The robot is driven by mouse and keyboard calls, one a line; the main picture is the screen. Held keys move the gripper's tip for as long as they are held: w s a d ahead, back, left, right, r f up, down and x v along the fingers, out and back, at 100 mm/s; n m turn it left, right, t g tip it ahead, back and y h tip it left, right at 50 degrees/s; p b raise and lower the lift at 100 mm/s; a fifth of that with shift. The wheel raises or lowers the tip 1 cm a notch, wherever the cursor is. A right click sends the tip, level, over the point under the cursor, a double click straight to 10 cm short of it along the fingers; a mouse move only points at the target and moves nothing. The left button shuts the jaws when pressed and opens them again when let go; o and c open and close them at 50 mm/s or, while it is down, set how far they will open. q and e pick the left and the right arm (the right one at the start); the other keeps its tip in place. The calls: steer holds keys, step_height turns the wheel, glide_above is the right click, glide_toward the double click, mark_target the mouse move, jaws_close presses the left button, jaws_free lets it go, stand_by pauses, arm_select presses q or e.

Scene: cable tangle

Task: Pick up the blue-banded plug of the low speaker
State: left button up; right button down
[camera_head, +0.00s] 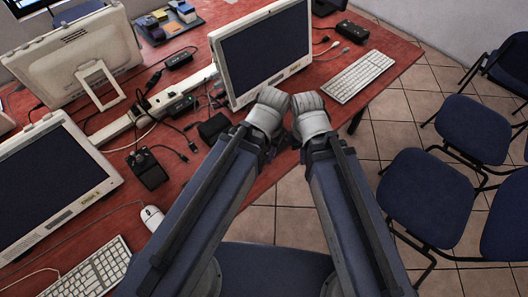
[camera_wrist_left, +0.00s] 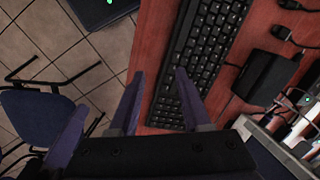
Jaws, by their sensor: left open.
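I cannot pick out a blue band on any plug. Loose black plugs and cables (camera_head: 182,155) lie on the red table around a dark flat box (camera_head: 213,128). A taller black box (camera_head: 148,169) stands to their left. I cannot tell which is the low speaker. In the left wrist view a black box (camera_wrist_left: 265,76) with a cable lies right of my fingers. My left gripper (camera_wrist_left: 159,71) is open and empty above a black keyboard (camera_wrist_left: 205,55). In the head view my right gripper (camera_head: 311,117) is beside the left one at the table's front edge; its fingers are hidden.
A white monitor (camera_head: 262,52) stands just behind my grippers. A white power strip (camera_head: 150,108) runs across the table among cables. A white keyboard (camera_head: 358,76) lies at the right and a mouse (camera_head: 152,217) at the left. Blue chairs (camera_head: 428,196) stand on the tiled floor.

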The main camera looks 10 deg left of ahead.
mark_target(188, 126)
stand_by(0.3)
